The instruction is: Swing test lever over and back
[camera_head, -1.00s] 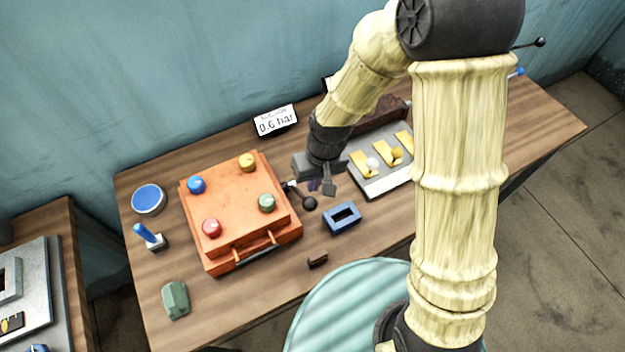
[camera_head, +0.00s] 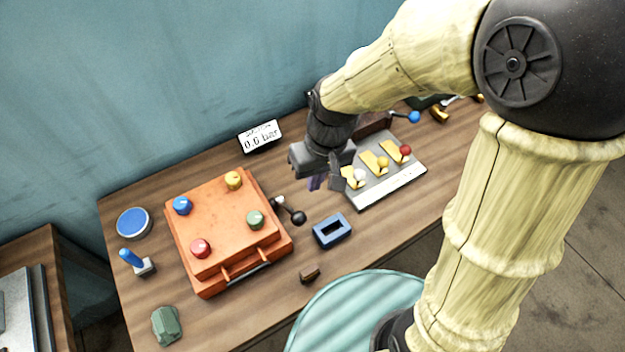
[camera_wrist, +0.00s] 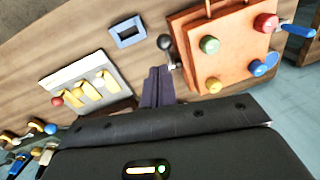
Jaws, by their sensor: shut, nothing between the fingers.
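The test lever appears to be the short lever with a black ball knob (camera_head: 298,217) on the right side of the orange box (camera_head: 226,228). Its knob points toward the front right in the head view. The lever also shows in the wrist view (camera_wrist: 164,42), just beyond my fingertips. My gripper (camera_head: 326,184) is above the table, behind and right of the knob, apart from it. In the wrist view its two dark fingers (camera_wrist: 157,82) are together with nothing between them.
A grey panel (camera_head: 385,188) with yellow switches and coloured knobs stands close right of my gripper. A blue rectangular frame (camera_head: 332,231) lies in front of the lever. A white display (camera_head: 261,137) reading about 0.6 bar stands behind. Bare table lies around the blue frame.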

